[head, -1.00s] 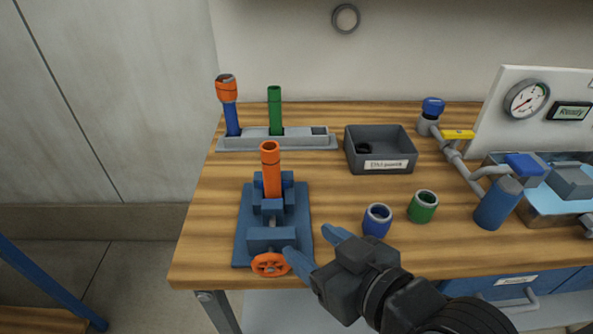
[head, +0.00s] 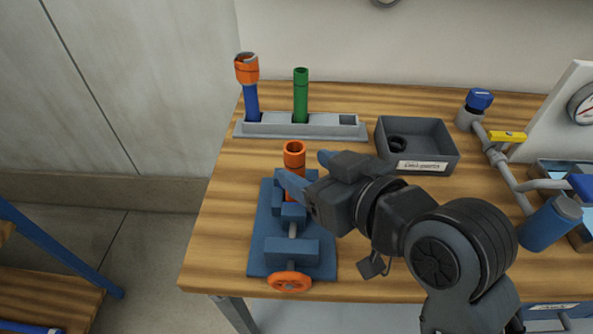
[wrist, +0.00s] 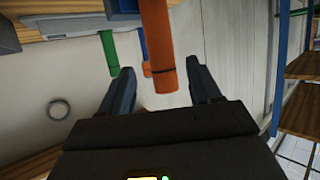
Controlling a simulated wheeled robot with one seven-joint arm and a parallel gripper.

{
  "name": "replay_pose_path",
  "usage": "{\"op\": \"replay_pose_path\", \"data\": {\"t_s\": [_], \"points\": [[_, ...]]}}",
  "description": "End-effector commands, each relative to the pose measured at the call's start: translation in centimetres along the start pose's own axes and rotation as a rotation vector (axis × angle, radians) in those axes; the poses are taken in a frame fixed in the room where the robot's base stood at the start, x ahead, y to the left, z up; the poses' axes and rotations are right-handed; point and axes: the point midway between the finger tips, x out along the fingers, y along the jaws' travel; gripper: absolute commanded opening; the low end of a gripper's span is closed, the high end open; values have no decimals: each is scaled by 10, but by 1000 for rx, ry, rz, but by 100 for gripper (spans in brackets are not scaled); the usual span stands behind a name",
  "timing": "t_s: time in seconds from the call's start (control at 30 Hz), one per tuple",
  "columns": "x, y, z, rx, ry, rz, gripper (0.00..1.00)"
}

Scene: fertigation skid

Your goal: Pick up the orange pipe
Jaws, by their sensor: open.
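The orange pipe (head: 294,154) stands upright in the blue vise (head: 262,240), its open top end showing. My gripper (head: 305,169) is open beside the pipe's upper part, one finger in front of it and the other to its right. In the wrist view the orange pipe (wrist: 158,40) reaches down toward the gap between the two open fingers (wrist: 160,80). I cannot tell whether a finger touches it. My front finger hides part of the pipe's lower length.
A grey rack (head: 270,131) behind holds a blue pipe (head: 251,100) topped by an orange coupling (head: 247,70), and a green pipe (head: 301,95). A dark bin (head: 447,150) stands right of it. Grey plumbing with a yellow-handled valve (head: 507,137) is at the right. The vise has an orange handwheel (head: 289,282).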

Motion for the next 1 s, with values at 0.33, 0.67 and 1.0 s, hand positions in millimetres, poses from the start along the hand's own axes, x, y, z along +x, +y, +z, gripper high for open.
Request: {"op": "replay_pose_path", "data": {"t_s": [0.33, 0.67, 1.0], "points": [[41, -4, 7, 0, -2, -1, 63], [66, -3, 8, 0, 0, 1, 63], [65, -3, 8, 0, 0, 1, 45]]}}
